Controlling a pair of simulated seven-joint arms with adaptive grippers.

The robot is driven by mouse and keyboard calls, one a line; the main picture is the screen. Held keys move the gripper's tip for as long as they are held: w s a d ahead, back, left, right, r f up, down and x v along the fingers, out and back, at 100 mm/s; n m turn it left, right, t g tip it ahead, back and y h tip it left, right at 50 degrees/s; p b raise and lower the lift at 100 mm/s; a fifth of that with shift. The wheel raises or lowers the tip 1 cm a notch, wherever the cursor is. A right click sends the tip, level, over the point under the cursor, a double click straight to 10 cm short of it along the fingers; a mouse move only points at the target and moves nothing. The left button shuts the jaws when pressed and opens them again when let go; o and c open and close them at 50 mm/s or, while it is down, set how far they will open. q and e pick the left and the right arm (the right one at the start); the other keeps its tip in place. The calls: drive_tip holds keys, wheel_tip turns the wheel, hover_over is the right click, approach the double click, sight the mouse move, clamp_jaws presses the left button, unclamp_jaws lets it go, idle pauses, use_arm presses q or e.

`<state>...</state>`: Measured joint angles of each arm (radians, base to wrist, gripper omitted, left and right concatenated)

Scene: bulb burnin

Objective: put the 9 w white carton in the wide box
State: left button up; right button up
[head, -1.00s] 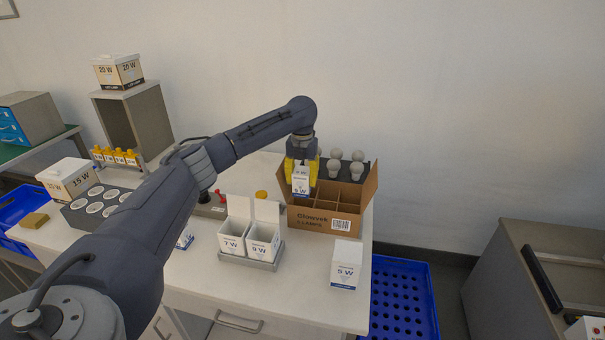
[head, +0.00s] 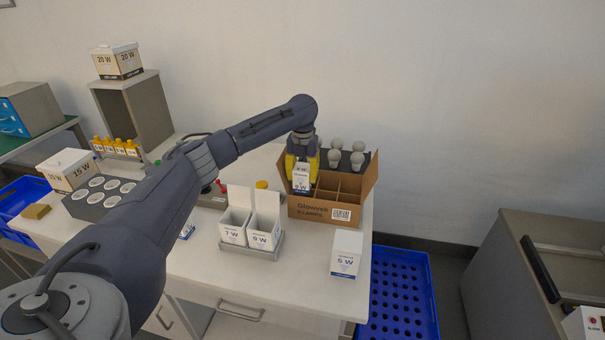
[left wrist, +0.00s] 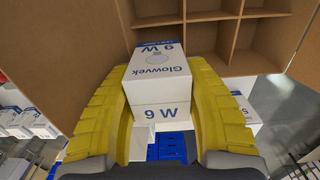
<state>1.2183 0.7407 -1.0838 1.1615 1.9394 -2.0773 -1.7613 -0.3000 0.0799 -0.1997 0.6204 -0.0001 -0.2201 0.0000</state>
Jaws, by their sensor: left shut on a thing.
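My left gripper (head: 302,172) is shut on the white 9 W carton (head: 301,179), one yellow finger on each side of it. In the left wrist view the carton (left wrist: 158,75) shows its "9 W" and "Glowvek" print between the fingers (left wrist: 160,105). The wide box (head: 322,211) is the brown Glowvek carton with dividers, open at the top. The held carton is at the left part of the box, over or in a left compartment; I cannot tell how deep. In the wrist view the box's compartments (left wrist: 210,40) lie just beyond the carton. My right gripper is not in view.
A closed 5 W carton (head: 346,254) stands at the table's front right. Several bulbs stand in a dark holder (head: 366,160) behind the box. A blue crate (head: 402,300) is on the floor.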

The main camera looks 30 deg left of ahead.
sight(302, 167)
use_arm(q)
drive_tip(key=shift+f, duration=1.75)
drive_tip(key=o, duration=0.9)
drive_tip(key=shift+f, duration=0.15)
drive_tip(key=shift+c, duration=0.2)
drive_tip(key=shift+r, duration=4.55)
